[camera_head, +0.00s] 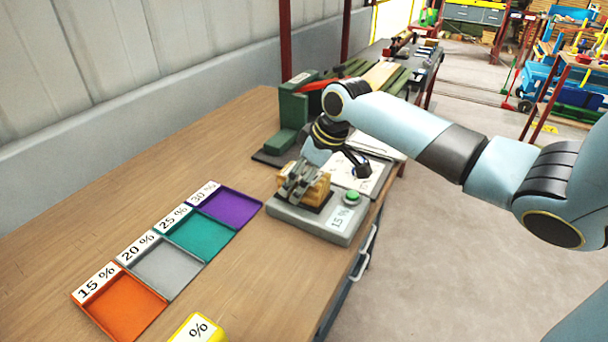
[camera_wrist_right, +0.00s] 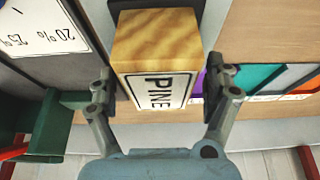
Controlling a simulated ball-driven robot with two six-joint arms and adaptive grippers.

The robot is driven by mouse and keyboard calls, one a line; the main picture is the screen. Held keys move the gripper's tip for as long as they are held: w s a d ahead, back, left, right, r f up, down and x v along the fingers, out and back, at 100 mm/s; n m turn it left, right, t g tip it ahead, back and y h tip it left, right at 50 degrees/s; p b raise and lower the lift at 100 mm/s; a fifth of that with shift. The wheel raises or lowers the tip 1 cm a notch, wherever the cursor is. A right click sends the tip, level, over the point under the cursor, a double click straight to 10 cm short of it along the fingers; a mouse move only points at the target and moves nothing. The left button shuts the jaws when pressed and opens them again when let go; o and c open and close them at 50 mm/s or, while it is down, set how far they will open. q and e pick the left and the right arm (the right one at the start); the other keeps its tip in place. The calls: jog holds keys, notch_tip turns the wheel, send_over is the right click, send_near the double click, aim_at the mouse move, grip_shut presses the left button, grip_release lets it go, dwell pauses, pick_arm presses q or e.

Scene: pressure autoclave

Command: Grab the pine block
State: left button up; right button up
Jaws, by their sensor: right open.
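The pine block (camera_head: 319,190) is a yellow-brown wooden block. It appears to sit on the dark pad of a grey measuring device (camera_head: 294,215) that has a green button and a "15 %" display. In the right wrist view the block (camera_wrist_right: 157,45) carries a white label reading "PINE". My right gripper (camera_head: 303,181) is over the device from above and partly covers the block. In the wrist view the right gripper (camera_wrist_right: 160,84) is open, with one finger on each side of the block and small gaps visible. My left gripper is out of view.
To the left lie orange (camera_head: 122,306), grey (camera_head: 161,268), teal (camera_head: 201,235) and purple (camera_head: 232,207) trays with percent labels. A green machine (camera_head: 297,112) stands behind the device. The wooden tabletop (camera_head: 60,235) is clear at left.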

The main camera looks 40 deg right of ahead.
jog(key=c, duration=1.3)
jog(key=shift+c, duration=0.3)
jog(key=shift+r, duration=0.1)
